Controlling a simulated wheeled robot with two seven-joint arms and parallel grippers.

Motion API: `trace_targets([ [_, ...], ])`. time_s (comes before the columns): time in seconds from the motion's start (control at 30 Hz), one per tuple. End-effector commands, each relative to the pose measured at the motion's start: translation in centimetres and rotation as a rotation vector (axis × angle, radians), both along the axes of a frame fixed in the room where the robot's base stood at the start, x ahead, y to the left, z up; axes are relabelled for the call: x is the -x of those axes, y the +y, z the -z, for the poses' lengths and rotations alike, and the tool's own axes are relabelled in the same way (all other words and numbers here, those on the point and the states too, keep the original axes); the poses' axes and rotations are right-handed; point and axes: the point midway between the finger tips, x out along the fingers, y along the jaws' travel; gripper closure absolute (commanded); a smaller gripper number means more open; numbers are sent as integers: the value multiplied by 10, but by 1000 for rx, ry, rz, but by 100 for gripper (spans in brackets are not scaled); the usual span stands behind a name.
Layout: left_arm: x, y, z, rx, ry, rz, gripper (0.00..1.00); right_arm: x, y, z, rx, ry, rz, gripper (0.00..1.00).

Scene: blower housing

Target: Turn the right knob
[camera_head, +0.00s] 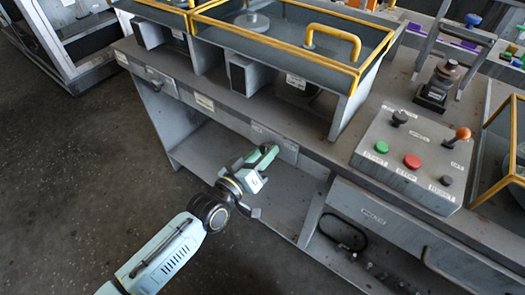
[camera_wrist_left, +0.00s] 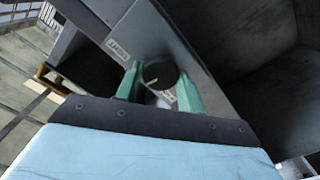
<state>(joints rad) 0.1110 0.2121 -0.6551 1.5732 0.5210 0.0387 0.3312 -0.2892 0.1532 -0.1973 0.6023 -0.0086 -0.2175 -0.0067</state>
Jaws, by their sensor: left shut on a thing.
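The knob (camera_wrist_left: 160,76) is dark and round with a white pointer line. It sits on the grey front face of the bench in the left wrist view, beside white labels. My left gripper (camera_wrist_left: 158,88) has its two green fingers on either side of the knob and is shut on it. In the head view my left gripper (camera_head: 268,155) is at the bench's front edge, and it hides the knob there. My right gripper is not in view.
The grey bench (camera_head: 225,95) carries yellow-railed housings (camera_head: 268,42) on top. A control box (camera_head: 415,160) with green and red buttons and an orange-tipped lever stands at the right. An open shelf (camera_head: 215,160) lies below the bench top. The floor (camera_head: 80,150) at left is clear.

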Motion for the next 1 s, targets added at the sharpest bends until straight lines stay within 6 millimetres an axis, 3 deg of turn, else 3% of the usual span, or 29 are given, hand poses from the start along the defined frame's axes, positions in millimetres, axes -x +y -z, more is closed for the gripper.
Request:
trace_targets([
  [0.3,0,0,1,93,68,0,84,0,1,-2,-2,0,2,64],
  [0.8,0,0,1,108,80,0,84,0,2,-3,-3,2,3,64],
  [0.83,0,0,1,108,80,0,60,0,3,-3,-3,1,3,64],
  [1.0,0,0,1,109,80,1,40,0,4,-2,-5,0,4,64],
])
